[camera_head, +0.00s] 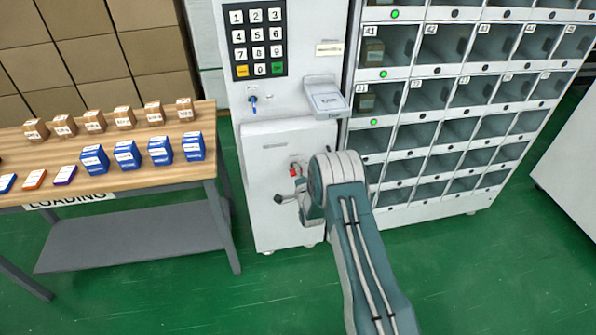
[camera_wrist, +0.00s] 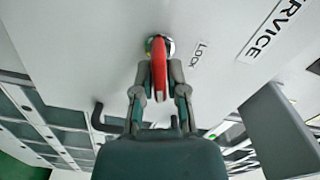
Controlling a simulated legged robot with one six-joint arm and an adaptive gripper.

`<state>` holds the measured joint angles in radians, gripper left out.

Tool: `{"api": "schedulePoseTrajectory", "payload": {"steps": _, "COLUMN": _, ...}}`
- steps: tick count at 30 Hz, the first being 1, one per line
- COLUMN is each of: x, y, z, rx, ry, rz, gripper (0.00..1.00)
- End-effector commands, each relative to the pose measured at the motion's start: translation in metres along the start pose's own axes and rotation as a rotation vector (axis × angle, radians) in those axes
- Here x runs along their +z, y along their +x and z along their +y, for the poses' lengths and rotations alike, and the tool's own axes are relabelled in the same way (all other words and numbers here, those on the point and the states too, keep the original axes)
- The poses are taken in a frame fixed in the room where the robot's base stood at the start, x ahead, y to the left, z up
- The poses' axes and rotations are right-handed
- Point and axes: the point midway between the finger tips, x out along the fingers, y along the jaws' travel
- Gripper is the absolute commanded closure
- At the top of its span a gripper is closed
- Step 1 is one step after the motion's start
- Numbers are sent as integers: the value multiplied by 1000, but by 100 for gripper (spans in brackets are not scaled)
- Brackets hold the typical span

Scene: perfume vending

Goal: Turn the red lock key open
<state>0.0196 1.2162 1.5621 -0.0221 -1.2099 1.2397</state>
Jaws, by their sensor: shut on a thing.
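The red lock key (camera_wrist: 158,68) sits in a round metal lock on the white machine's front panel, beside a "Lock" label (camera_wrist: 200,53). My gripper (camera_wrist: 159,92) has a finger on each side of the key and is shut on it. In the head view the red key (camera_head: 293,172) shows as a small red spot on the lower panel, just left of my arm, which hides the gripper there. The panel door (camera_head: 262,210) looks shut.
A dark handle (camera_head: 282,198) juts out below the key, and a blue key (camera_head: 252,99) is higher up. A loading table (camera_head: 210,165) with blue and brown boxes stands left. Open compartments fill the right side. Green floor is clear in front.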

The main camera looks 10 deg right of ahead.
Motion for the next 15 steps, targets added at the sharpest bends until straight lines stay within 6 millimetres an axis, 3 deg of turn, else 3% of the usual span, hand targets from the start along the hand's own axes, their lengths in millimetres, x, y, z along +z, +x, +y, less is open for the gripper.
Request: {"api": "schedulePoseTrajectory", "payload": {"steps": 15, "x": 0, "y": -1, "z": 7, "rx": 9, "ry": 311, "rz": 2, "gripper": 100}}
